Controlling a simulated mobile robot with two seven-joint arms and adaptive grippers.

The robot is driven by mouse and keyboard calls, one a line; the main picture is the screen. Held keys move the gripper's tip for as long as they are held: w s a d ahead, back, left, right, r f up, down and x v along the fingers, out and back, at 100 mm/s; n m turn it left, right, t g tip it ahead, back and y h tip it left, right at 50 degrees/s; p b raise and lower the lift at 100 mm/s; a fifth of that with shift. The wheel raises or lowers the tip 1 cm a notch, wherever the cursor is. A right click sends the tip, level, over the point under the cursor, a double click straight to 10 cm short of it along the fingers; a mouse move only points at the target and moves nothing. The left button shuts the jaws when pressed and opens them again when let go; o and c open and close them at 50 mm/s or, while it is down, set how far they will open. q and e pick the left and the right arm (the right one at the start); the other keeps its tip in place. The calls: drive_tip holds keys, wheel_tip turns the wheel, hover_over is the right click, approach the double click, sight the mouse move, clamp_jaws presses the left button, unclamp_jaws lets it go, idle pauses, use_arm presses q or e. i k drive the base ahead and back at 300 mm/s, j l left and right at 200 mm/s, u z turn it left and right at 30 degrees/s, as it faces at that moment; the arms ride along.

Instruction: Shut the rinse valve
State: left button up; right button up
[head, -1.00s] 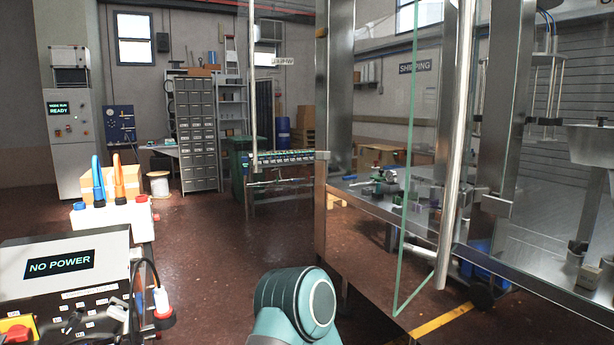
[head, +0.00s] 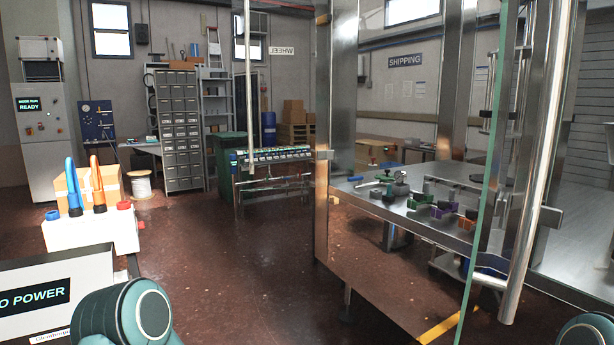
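No part that I can read as the rinse valve is clearly identifiable in the head view. A small fitting with a green part (head: 384,178) lies on the steel machine table (head: 440,234), among purple, green and orange pieces (head: 440,207); I cannot tell whether it is a valve. A blue upright loop (head: 73,188) and an orange one (head: 97,184) stand on a white box at left; their function is unclear. Only rounded links of my arms show at the bottom left and bottom right. Neither gripper is in view.
The steel frame post (head: 334,130) and glass door edge (head: 487,170) stand in front of the machine table. A control box reading "POWER" (head: 35,296) is at lower left. A short conveyor (head: 275,155) stands behind. The red-brown floor (head: 235,260) between is open.

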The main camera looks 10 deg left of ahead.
sight(359, 178)
drive_tip(key=i+j, duration=0.3)
drive_tip(key=i, duration=0.2)
drive_tip(key=i+j+u, duration=0.15)
drive_tip(key=i+j, duration=0.2)
drive_tip(key=i, duration=0.15)
drive_tip(key=i+l+z, duration=0.1)
drive_tip(key=i+z, duration=0.25)
drive_tip(key=i, duration=0.9)
drive_tip(key=i+j+u, duration=0.1)
drive_tip(key=i, duration=0.2)
